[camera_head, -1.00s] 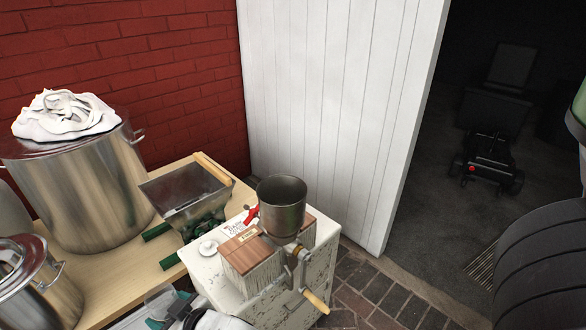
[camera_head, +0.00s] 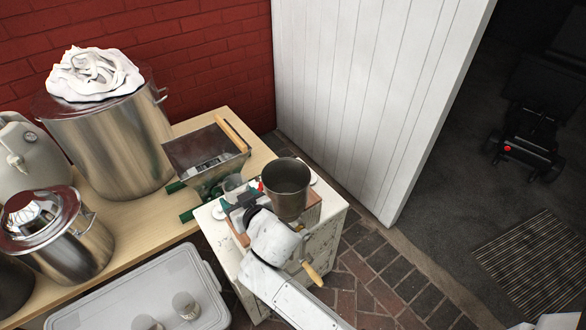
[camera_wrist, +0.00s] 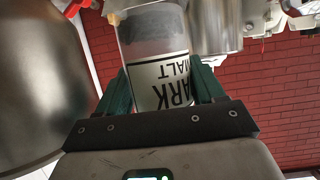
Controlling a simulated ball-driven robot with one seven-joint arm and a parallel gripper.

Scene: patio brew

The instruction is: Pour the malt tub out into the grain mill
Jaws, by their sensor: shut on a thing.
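My gripper (camera_head: 238,198) is shut on the clear malt tub (camera_head: 233,185). In the wrist view the tub (camera_wrist: 160,60) sits between teal fingers (camera_wrist: 160,95), its label reading "MALT" upside down in the picture. Dark contents show in it; it looks about upright. It is just left of a hand-cranked mill with a round metal hopper (camera_head: 287,192), which also looms at left in the wrist view (camera_wrist: 40,85). The mill has a wooden-handled crank. A square metal hopper on a green frame (camera_head: 205,155) stands behind the tub. I cannot tell whether the tub touches either hopper.
A worn white cabinet (camera_head: 324,222) carries the round-hopper mill. The wooden bench (camera_head: 140,225) beside it holds a big steel pot (camera_head: 112,145) with a white cloth (camera_head: 94,74) and a smaller lidded pot (camera_head: 55,235). A clear-lidded bin (camera_head: 145,290) is at the lower front.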

